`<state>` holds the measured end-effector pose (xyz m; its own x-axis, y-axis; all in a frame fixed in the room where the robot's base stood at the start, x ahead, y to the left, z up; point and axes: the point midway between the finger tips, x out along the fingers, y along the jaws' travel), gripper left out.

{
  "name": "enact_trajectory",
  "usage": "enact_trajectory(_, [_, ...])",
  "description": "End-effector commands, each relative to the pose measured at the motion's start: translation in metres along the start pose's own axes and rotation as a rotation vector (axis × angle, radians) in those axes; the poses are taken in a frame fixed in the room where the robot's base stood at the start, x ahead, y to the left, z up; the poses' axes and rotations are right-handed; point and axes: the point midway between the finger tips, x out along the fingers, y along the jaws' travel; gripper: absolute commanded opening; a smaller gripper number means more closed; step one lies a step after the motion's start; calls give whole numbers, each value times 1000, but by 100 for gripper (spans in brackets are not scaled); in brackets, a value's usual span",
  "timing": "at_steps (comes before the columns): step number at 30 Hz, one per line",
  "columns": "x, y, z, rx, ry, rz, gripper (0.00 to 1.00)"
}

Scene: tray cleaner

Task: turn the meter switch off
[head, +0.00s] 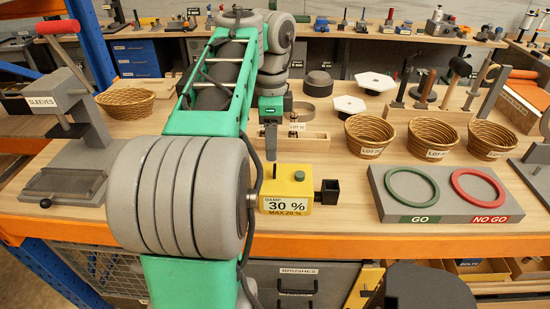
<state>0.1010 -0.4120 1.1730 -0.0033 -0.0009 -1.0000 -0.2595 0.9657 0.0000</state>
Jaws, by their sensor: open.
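The meter (286,190) is a yellow box near the front edge of the bench, with a white display reading "DAMP 30 % MAX 20 %". A small dark upright piece (274,170) on its top left looks like a lever; I cannot tell its exact position. A round green piece (299,176) sits on its top right, and a black square-ended part (328,191) sticks out on the right. My gripper (271,154) points down just above and behind the meter's left side. It is seen edge-on, open, with nothing visible in it. Whether it touches the dark piece is unclear.
Right of the meter lies a grey block (455,212) with green GO and red NO GO rings. A grey SLEEVES press (70,150) stands left. My arm hides the bench left of the meter.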

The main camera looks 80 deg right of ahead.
Motion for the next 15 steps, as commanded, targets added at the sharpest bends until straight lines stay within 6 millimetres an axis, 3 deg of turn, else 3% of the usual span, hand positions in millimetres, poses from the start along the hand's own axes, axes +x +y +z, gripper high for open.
enact_trajectory(3, [8, 0, -10, 53, -7, 3, 58])
enact_trajectory(9, [48, 0, -9, 47, -6, 2, 58])
enact_trajectory(15, [74, -1, -8, 44, -5, 1, 58])
